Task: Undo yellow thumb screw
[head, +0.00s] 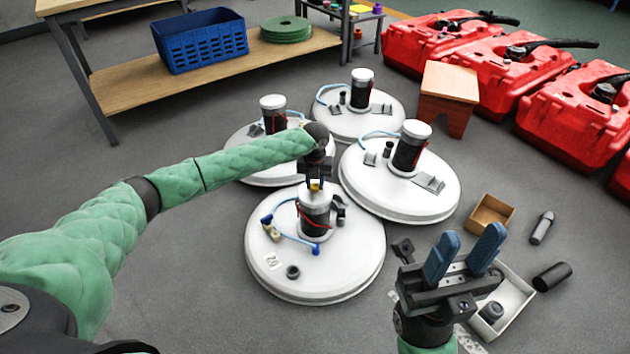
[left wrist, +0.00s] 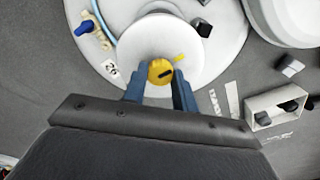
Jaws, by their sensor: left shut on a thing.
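The yellow thumb screw (left wrist: 160,72) sits on top of the cylinder of the nearest white tank lid (head: 265,255). In the head view only a small yellow bit of the screw (head: 315,186) shows below my gripper. My left gripper (left wrist: 160,80) points down at the screw, its two blue fingers on either side, shut on it. My right gripper (head: 463,258) is at the lower right, its blue fingers apart, pointing up, with nothing between them.
Three more white lids with black cylinders (head: 408,150) stand close behind. A white box (head: 510,305) and a cardboard box (head: 488,216) lie on the floor at right, near a black cylinder (head: 552,277). A wooden stool (head: 448,90) and red tanks (head: 490,60) stand behind.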

